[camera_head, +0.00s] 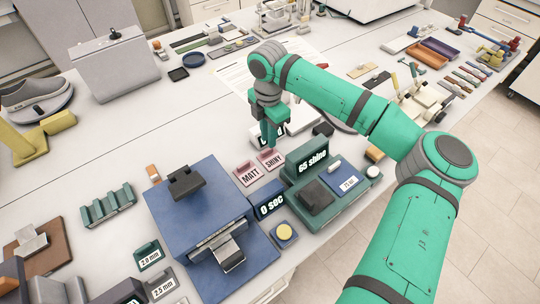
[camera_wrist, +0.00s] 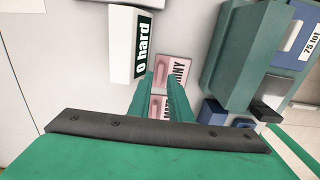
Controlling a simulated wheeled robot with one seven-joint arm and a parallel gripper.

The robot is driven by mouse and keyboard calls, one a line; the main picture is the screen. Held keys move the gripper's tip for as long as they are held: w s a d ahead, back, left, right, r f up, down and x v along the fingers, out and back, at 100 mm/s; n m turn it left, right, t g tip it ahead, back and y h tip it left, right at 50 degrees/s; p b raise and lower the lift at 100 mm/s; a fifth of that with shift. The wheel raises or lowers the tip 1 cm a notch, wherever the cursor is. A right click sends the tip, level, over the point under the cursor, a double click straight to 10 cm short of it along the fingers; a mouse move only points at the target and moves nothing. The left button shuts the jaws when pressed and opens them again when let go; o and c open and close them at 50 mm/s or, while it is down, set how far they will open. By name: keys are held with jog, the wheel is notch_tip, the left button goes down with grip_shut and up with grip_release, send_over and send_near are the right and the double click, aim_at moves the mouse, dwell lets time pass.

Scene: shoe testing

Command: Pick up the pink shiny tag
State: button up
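The pink SHINY tag (camera_head: 271,160) lies flat on the white table, just behind and to the right of the pink MATT tag (camera_head: 249,174). My gripper (camera_head: 269,143) points down over the SHINY tag, just behind it in the head view. In the wrist view my green fingers (camera_wrist: 161,80) stand apart with a gap between them, and nothing is held. The SHINY tag (camera_wrist: 174,68) shows just beyond the fingertips, its small raised handle toward the left. The MATT tag (camera_wrist: 157,109) shows partly between the fingers.
A green device reading "65 shine" (camera_head: 312,170) stands close to the right of the tags. A blue machine (camera_head: 200,210) with a "0 sec" display is at the left. A white block reading "0 hard" (camera_wrist: 122,45) stands left of the SHINY tag in the wrist view.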

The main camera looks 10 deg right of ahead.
aim_at(271, 157)
notch_tip(271, 157, down, 5)
jog(key=shift+r, duration=0.1)
jog(key=shift+c, duration=0.6)
grip_shut()
